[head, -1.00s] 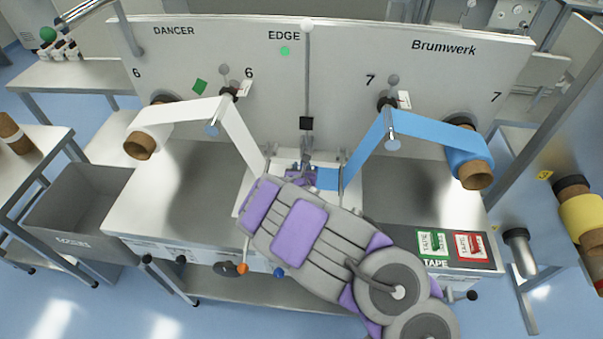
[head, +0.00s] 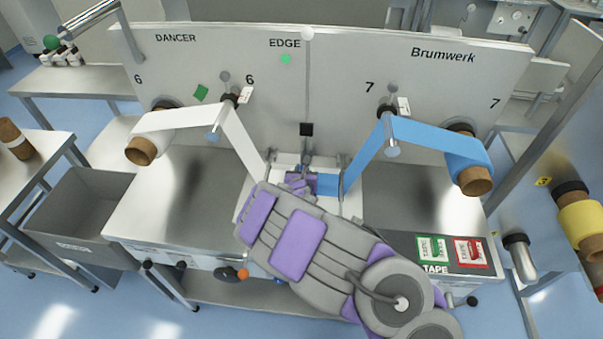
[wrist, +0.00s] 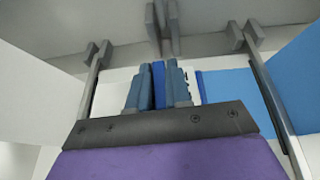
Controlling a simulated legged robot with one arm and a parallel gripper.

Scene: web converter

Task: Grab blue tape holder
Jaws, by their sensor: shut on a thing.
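My gripper (head: 302,180) is over the middle of the bench, below the EDGE label, between the white web and the blue web. My arm partly hides it in the head view. In the wrist view, the fingers (wrist: 157,72) are shut on a narrow blue piece (wrist: 158,88) standing between them. Most of this piece is hidden, so I cannot tell its full shape or whether it is the blue tape holder. The blue web (wrist: 225,88) passes close to the right of the fingers.
The white web (head: 240,140) and the blue web (head: 365,152) slope down on either side of my gripper. Thin upright metal bars (wrist: 268,95) flank it. Green (head: 432,249) and red (head: 470,253) TAPE items lie at the bench's front right. A grey bin (head: 75,215) stands left.

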